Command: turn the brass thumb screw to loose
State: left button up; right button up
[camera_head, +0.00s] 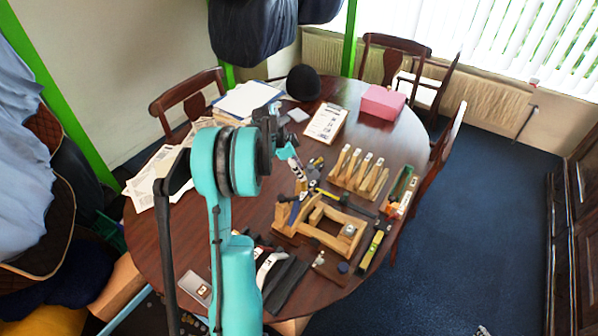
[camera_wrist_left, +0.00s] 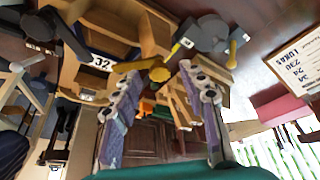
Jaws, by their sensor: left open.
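The wooden saddle-fitting frame (camera_head: 312,238) lies on the table; its label "32" shows in the left wrist view (camera_wrist_left: 100,63). A round brass-coloured knob (camera_wrist_left: 160,74), which looks like the thumb screw, shows on the frame side in the left wrist view, between my fingertips in the picture. I cannot tell whether the fingers touch it. My right gripper is not in view.
A rack of wooden-handled tools (camera_head: 358,176) stands right of the gripper. A yellow-green level (camera_head: 373,248) lies right of the frame. A clipboard (camera_head: 326,122), pink box (camera_head: 382,102) and black helmet (camera_head: 304,83) are farther back. Dark strips (camera_head: 286,284) lie in front.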

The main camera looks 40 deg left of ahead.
pick_arm(q)
jog(key=shift+w+f, duration=0.1)
jog(key=shift+f, duration=0.05)
grip_shut()
